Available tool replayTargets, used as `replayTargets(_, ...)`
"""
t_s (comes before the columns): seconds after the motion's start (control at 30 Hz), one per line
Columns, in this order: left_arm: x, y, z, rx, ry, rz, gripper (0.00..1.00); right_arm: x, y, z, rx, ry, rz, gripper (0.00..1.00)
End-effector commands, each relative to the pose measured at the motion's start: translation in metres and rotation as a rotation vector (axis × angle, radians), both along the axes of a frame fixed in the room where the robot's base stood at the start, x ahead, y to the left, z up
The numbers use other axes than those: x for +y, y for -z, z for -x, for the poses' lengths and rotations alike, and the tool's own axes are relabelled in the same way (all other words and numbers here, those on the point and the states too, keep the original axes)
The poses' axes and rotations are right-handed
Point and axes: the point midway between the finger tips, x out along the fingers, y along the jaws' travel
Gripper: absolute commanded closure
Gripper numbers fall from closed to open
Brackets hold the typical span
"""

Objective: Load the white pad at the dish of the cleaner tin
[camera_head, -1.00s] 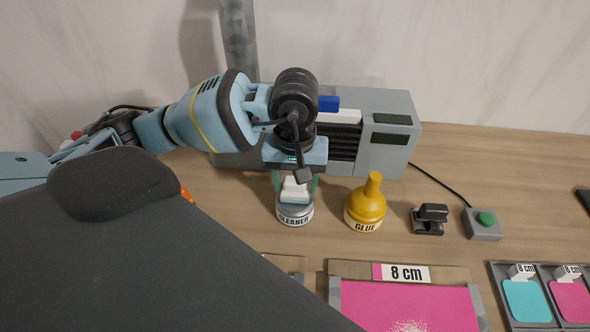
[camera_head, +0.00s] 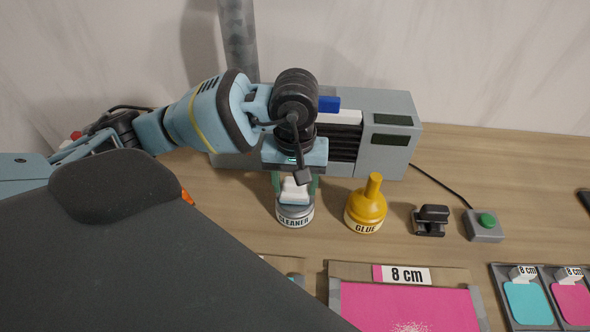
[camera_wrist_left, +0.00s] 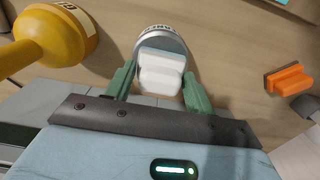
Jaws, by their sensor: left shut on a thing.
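The cleaner tin (camera_head: 295,218) is a short grey metal tin with a "CLEANER" label, standing upright on the table; it also shows in the left wrist view (camera_wrist_left: 150,36). The white pad (camera_head: 294,190) is a stepped white block directly over the tin's top, and it shows large in the left wrist view (camera_wrist_left: 161,72). My left gripper (camera_head: 295,184) points down above the tin, its green fingers shut on the pad from both sides; they also show in the left wrist view (camera_wrist_left: 160,90). Whether the pad touches the dish is hard to tell. My right gripper is not in view.
A yellow glue bottle (camera_head: 367,207) stands just right of the tin. A black clamp-like object (camera_head: 430,220) and a green-button box (camera_head: 485,226) stand farther right. A grey machine (camera_head: 390,150) is behind. A pink sheet (camera_head: 410,307) lies in front. An orange object (camera_wrist_left: 289,79) lies beside the tin.

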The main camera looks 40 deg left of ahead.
Motion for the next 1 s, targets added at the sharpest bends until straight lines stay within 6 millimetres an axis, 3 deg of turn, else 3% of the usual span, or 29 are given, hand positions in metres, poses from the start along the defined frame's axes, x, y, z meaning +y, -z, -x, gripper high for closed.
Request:
replayTargets(0.53, 0.000, 0.000, 0.001, 0.006, 0.001, -0.001, 0.64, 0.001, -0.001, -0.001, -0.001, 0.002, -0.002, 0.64)
replayTargets(1.0, 0.000, -0.033, 0.000, -0.002, 0.000, 0.000, 0.64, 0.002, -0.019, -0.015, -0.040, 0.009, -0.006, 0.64)
